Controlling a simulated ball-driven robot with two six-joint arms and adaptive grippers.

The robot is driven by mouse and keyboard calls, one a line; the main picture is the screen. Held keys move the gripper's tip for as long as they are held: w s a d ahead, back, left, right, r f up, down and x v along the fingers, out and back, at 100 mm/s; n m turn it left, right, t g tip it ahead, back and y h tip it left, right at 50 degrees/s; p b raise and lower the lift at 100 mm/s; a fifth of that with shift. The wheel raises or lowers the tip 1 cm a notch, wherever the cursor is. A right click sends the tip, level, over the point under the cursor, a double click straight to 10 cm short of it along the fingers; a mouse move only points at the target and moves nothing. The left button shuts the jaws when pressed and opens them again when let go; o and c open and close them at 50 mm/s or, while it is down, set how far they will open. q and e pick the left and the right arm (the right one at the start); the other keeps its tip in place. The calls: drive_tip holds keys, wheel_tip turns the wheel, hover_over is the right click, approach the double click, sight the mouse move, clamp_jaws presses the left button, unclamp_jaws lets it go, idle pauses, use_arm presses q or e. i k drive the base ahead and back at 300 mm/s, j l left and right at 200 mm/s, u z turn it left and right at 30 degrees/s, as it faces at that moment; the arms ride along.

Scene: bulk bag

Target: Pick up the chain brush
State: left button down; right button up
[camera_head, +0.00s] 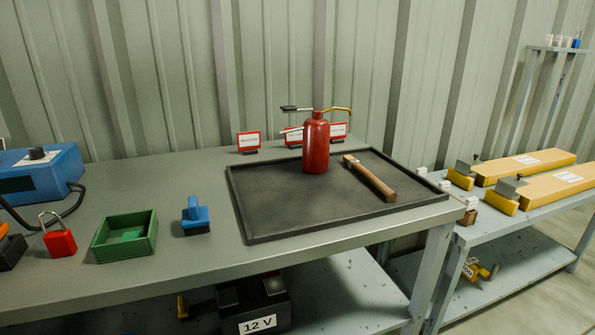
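No label marks the chain brush, and I cannot tell for certain which item it is. A small blue tool (196,213) with a dark block-like underside stands on the grey bench (190,265), right of the green box. A tool with a brown wooden handle (371,179) and a paler head lies on the black tray (285,217), behind its right front edge. Neither of my grippers is in view.
A red oil can (316,146) stands on the tray. A green box (124,236), red padlock (59,236) and blue device (38,172) with a cable are at left. Red-bordered signs (248,141) stand behind. A second bench (520,224) at right holds yellow beams (525,166).

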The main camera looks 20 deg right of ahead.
sight(352, 162)
drive_tip(key=z, duration=1.05)
